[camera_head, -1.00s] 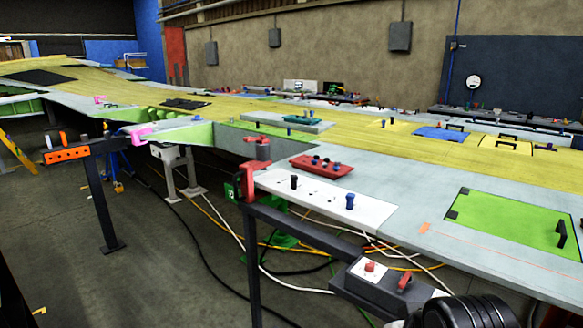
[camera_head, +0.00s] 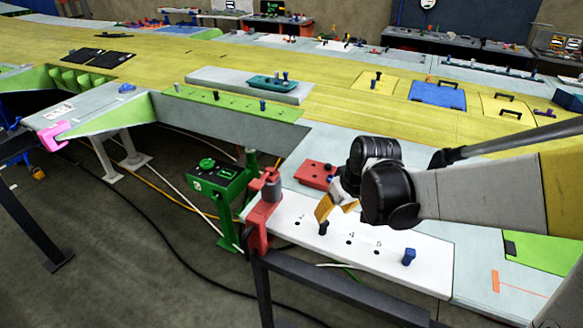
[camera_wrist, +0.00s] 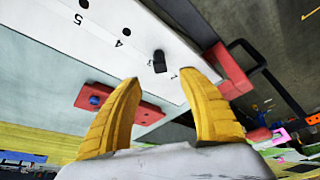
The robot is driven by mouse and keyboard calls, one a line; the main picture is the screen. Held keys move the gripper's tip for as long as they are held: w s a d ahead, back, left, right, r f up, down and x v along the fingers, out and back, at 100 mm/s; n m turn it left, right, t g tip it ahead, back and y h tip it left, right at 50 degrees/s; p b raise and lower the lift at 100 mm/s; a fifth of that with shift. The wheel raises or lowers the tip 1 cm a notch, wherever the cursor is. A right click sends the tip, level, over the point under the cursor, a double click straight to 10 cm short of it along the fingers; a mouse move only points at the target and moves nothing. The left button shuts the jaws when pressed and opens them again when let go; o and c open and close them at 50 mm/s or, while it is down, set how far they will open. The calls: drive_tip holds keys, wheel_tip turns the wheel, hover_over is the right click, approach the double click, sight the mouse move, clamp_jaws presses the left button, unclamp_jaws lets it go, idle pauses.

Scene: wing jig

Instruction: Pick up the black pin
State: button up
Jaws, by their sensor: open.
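The black pin (camera_head: 323,227) stands in a hole of the white plate (camera_head: 430,268) on the grey wing edge. In the wrist view the black pin (camera_wrist: 159,62) shows beyond and between the yellow fingertips. My gripper (camera_head: 330,207) is just above the pin in the head view, its yellow fingers close to the pin's top. In the wrist view my gripper (camera_wrist: 168,98) is open with nothing between its fingers. A blue pin (camera_head: 409,256) stands at the right end of the same plate.
A red clamp (camera_head: 264,205) grips the plate's left end. A red block (camera_head: 314,174) with small pins lies behind the plate, close to my gripper; it also shows in the wrist view (camera_wrist: 148,112). A green stand (camera_head: 222,188) is left of the clamp.

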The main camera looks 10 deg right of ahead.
sight(325, 223)
drive_tip(key=x, duration=0.2)
drive_tip(key=b+x, duration=0.1)
drive_tip(key=x, duration=0.1)
drive_tip(key=shift+s+d+f, duration=0.1)
drive_tip(key=shift+s+d, duration=0.1)
drive_tip(key=x, duration=0.2)
drive_tip(key=b+x, duration=0.1)
drive_tip(key=x, duration=0.3)
drive_tip(key=shift+w+a, duration=0.2)
drive_tip(key=shift+w, duration=0.1)
drive_tip(key=shift+s, duration=0.1)
clamp_jaws()
